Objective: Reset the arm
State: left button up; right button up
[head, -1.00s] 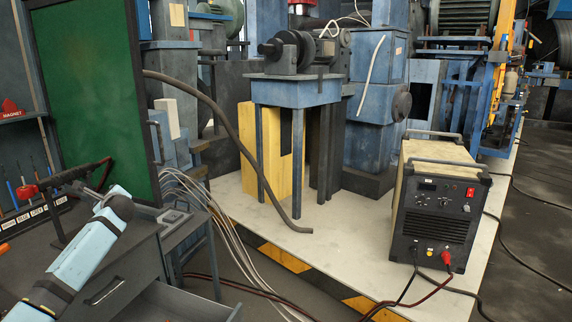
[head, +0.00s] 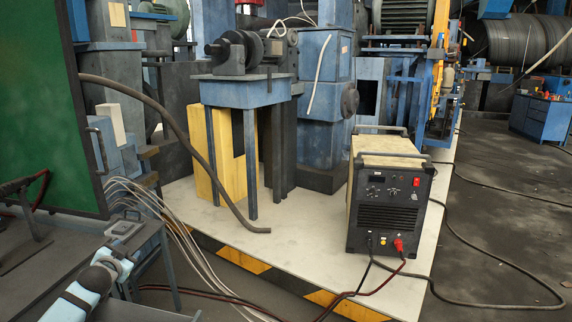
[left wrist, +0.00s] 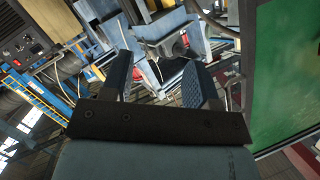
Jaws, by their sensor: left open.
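My left arm (head: 85,290), pale blue with black joints, shows at the lower left of the head view, over the grey bench. Blue machinery shows tilted beyond the fingers. My right arm and gripper are in neither view.
A green panel (head: 38,110) stands close at the left. A welding machine (head: 392,205) with cables sits on the white platform (head: 290,235). A blue stand (head: 245,92) carries a motor-like device. Dark floor (head: 500,215) is open at the right.

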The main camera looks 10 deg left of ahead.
pick_arm(q)
jog(key=s+d+f+g+h, duration=0.2)
jog(key=s+d+f+h, duration=0.1)
jog(key=s+d+f, duration=0.85)
jog(key=s+d+f+g+h, duration=0.1)
jog(key=s+d+f, duration=0.3)
jog(key=s+d, duration=0.4)
jog(key=s+d+f+h, duration=0.2)
jog(key=s+d+f, duration=0.2)
jog(key=s+d, duration=0.4)
jog(key=s+d+r+n+g, duration=0.1)
jog(key=s+d, duration=0.2)
jog(key=s, duration=0.2)
jog(key=s+d+n, duration=0.1)
jog(key=s+d, duration=0.3)
jog(key=s, duration=0.2)
notch_tip(320, 180, up, 16)
jog(key=s+a+p, duration=0.1)
jog(key=p, duration=2)
jog(key=shift+s+a+r+p, duration=0.15)
jog(key=shift+s+a+p, duration=0.05)
jog(key=shift+s+p, duration=0.15)
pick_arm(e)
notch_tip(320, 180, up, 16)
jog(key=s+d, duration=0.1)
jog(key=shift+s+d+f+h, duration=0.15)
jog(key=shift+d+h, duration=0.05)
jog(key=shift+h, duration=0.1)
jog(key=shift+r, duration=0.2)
